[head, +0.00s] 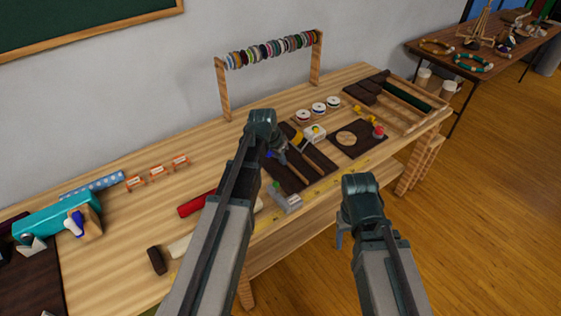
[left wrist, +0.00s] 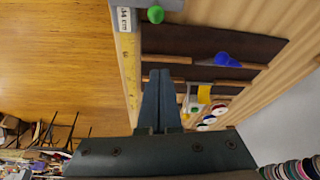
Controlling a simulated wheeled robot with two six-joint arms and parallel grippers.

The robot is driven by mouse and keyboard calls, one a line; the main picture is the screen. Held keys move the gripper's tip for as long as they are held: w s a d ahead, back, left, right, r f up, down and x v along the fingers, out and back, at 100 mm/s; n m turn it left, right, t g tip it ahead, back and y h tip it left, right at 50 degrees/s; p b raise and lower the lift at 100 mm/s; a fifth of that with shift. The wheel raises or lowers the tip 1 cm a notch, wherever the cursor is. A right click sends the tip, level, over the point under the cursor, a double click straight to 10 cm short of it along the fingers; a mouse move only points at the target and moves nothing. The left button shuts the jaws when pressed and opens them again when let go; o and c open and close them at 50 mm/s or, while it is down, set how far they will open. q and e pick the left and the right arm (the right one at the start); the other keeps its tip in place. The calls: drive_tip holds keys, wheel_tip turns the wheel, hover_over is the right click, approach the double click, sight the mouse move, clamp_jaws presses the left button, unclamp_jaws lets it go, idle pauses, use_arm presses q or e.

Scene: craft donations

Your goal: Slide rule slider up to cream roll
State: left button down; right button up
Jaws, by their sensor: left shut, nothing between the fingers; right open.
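The slider (head: 287,201) is a grey block with a green knob, sitting on the yellow rule (head: 264,219) along the table's front edge. In the left wrist view the slider (left wrist: 155,14) is at the top, with a "34 cm" label beside the knob. The cream roll (head: 180,246) lies left of the slider, partly hidden behind my left arm. My left gripper (head: 281,157) is shut and empty above the dark slotted board, behind the slider; its fingers (left wrist: 160,74) show apart from the slider. My right gripper (head: 341,236) is open and empty, in front of the table's edge.
A red roll (head: 195,204) and a brown piece (head: 157,261) lie near the cream roll. The dark board (head: 318,158) holds wooden slats and a blue piece (left wrist: 228,60). A spool rack (head: 222,91) stands behind. Open floor lies right of the table.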

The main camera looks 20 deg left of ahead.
use_arm(q)
wheel_tip(320, 180, down, 8)
drive_tip(key=s+b, duration=0.1)
drive_tip(key=b, duration=0.6)
drive_tip(key=shift+a, duration=0.3)
drive_tip(key=shift+s, duration=0.1)
drive_tip(key=s+a, duration=0.4)
drive_tip(key=s, duration=0.1)
drive_tip(key=shift+s+a, duration=0.25)
drive_tip(key=shift+s, duration=0.1)
drive_tip(key=shift+w, duration=0.1)
